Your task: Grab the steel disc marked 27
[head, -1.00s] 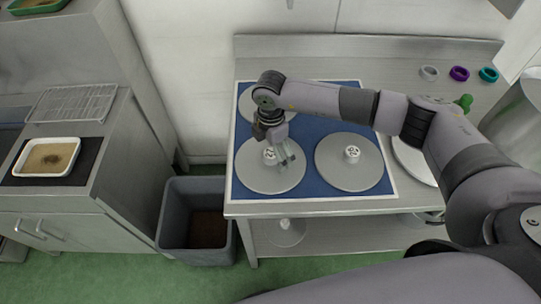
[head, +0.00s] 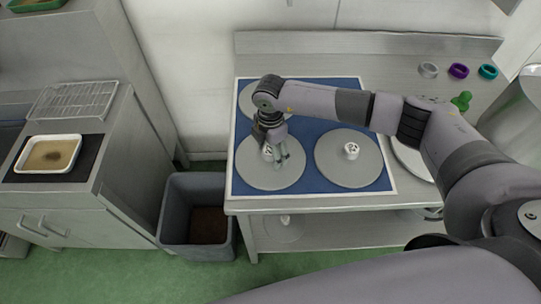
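Several round steel discs with white centre knobs lie on a blue mat (head: 310,126) with a pale border. The front left disc (head: 254,178) lies under my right gripper (head: 279,161). The gripper points down, fingers apart, close to the right side of that disc's knob (head: 267,152); contact cannot be told. The front right disc (head: 347,173) has a marked knob (head: 351,149). The back left disc (head: 249,100) is partly behind my arm. Another disc (head: 406,160) at the right is partly covered by my arm. The markings are too small to read surely. My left gripper is out of view.
The discs are on a steel table (head: 330,204) with a raised back edge and lower shelf. A grey bin (head: 196,247) stands left of it. Silver (head: 428,70), purple (head: 458,71) and teal (head: 488,72) rings and a green object (head: 462,100) are at the back right.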

